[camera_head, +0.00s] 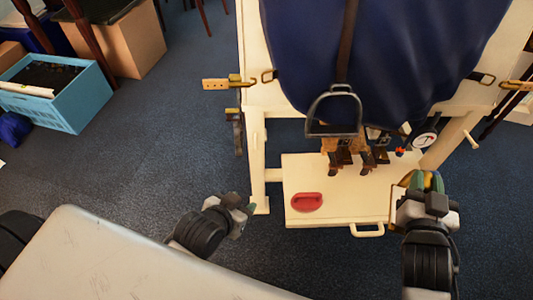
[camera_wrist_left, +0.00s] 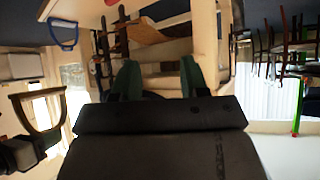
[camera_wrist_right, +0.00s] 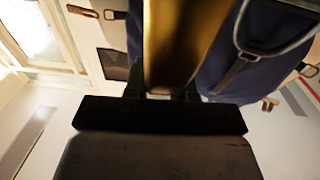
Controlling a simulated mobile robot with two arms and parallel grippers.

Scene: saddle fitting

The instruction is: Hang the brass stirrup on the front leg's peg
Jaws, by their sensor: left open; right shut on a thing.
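The brass stirrup is in my right gripper (camera_head: 428,181), in front of the stand's right leg (camera_head: 446,130). In the head view mainly the stirrup's left edge (camera_head: 395,206) shows beside the gripper. The left wrist view shows it as a brass loop (camera_wrist_left: 40,112) above the right gripper. In the right wrist view its blurred brass bar (camera_wrist_right: 185,45) lies between the fingers. A pale peg (camera_head: 471,141) sticks out from the right leg, apart from the stirrup. My left gripper (camera_head: 243,201) is open and empty near the left leg (camera_head: 258,160); its fingers show in its wrist view (camera_wrist_left: 160,80).
A dark metal stirrup (camera_head: 333,112) hangs on a strap before the blue cloth (camera_head: 390,45). A red oval object (camera_head: 307,202) lies on the low board (camera_head: 345,205). A round gauge (camera_head: 424,139) is near the right leg. A blue crate (camera_head: 85,105) stands left; carpet between is clear.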

